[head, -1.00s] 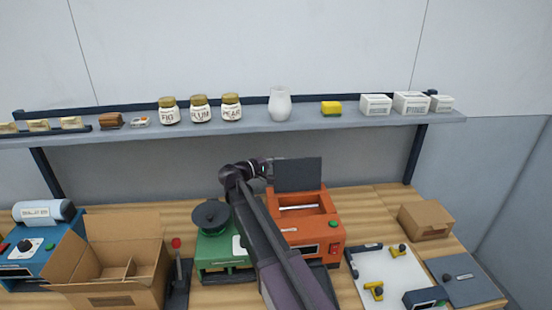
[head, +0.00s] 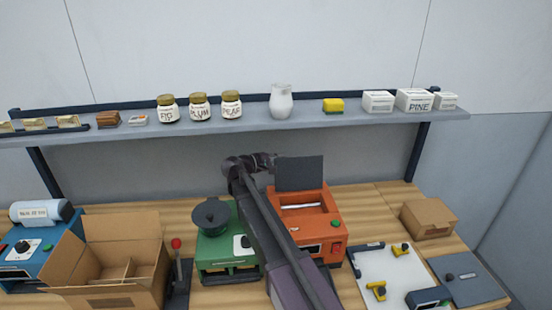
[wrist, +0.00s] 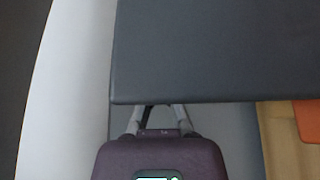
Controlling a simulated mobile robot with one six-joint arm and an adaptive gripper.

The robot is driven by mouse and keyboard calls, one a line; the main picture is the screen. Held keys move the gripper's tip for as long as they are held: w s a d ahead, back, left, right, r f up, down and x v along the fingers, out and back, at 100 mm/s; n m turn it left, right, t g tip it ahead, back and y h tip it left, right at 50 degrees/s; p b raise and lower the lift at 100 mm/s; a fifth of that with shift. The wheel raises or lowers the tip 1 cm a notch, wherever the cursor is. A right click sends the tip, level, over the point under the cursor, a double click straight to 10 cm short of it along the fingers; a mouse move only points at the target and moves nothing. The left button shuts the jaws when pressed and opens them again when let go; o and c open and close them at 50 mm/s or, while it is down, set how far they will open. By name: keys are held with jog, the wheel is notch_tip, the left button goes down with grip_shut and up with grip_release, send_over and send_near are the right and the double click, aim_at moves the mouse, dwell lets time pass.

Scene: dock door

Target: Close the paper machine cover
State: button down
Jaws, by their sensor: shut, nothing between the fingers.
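The paper machine (head: 312,218) is an orange box on the bench, just right of my arm in the head view. Its dark grey cover (head: 299,174) stands upright, and the opening below it shows a pale roller or bar. The cover fills the upper right of the wrist view (wrist: 225,50). My gripper (head: 270,161) is at the upper left edge of the cover, at the back. It is shut and empty. In the wrist view the cover hides its fingertips; I cannot tell whether they touch it.
A green machine (head: 228,250) with a black reel stands left of my arm. An open cardboard box (head: 105,260) is further left. A white board (head: 388,275) with yellow parts lies at right. The shelf (head: 310,119) with jars runs above and behind.

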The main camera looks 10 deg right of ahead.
jog(key=shift+w+a+f, duration=0.2)
jog(key=shift+w+a, duration=0.1)
jog(key=shift+w, duration=0.2)
jog(key=shift+w+a+f, duration=0.15)
jog(key=shift+w+a, duration=0.1)
jog(key=shift+w, duration=0.25)
